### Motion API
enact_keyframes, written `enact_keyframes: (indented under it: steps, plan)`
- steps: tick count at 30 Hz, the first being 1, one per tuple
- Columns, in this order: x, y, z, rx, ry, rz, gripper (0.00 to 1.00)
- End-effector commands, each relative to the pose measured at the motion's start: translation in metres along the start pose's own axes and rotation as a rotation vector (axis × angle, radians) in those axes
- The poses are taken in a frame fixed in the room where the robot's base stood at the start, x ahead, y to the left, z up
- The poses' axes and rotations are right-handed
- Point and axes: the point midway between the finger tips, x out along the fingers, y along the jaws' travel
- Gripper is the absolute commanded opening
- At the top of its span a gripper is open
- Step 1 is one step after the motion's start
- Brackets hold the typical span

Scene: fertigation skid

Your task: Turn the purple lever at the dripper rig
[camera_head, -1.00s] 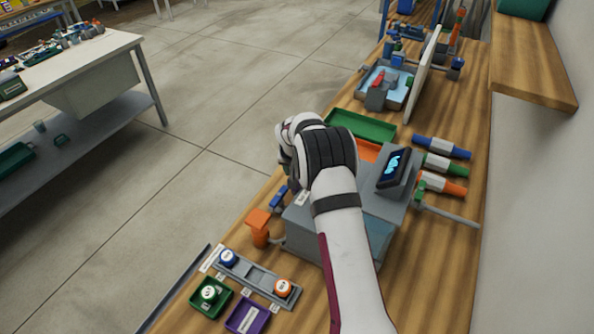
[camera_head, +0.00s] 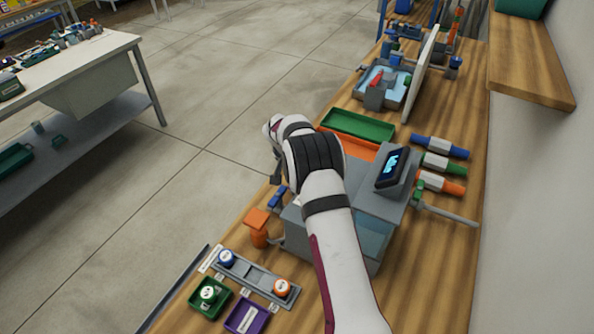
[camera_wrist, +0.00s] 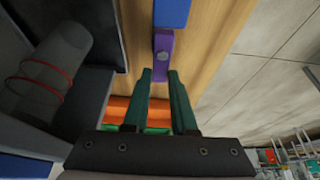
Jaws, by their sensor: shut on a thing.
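The purple lever (camera_wrist: 162,56) shows in the wrist view, above the wooden bench, with a round grey pivot on it. My gripper (camera_wrist: 160,76) has its two green fingers on either side of the lever's near end and is shut on it. A blue lever (camera_wrist: 172,12) lies in line beyond the purple one; a blue part (camera_head: 277,198) also shows beside the grey rig (camera_head: 297,222) in the head view. My arm hides the purple lever and most of the gripper in the head view.
An orange-capped part (camera_head: 257,225) stands left of the rig. A small screen (camera_head: 392,167) sits on its right. A green tray (camera_head: 358,125) lies behind. A grey rack (camera_head: 250,278), a green bin (camera_head: 210,299) and a purple bin (camera_head: 247,316) are in front.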

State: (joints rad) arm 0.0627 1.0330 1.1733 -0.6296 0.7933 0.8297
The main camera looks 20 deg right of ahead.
Motion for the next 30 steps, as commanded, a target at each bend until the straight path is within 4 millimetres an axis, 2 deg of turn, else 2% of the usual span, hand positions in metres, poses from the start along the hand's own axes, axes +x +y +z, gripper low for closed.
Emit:
enact_keyframes:
  steps: [5,6,11,19,22,26,30]
  plan:
    - [0.0,0.0,0.001,0.002,-0.003,0.0,0.0]
    - [0.0,0.0,0.001,0.002,-0.003,0.0,0.27]
    - [0.0,0.0,0.001,0.0,-0.002,0.0,0.55]
    - [-0.001,0.0,0.0,-0.001,-0.001,-0.001,0.55]
    - [-0.009,0.0,0.0,-0.001,0.0,-0.002,0.55]
    - [-0.042,-0.001,-0.001,-0.001,0.001,-0.004,0.55]
    - [-0.088,-0.001,0.0,-0.001,0.001,-0.004,0.55]
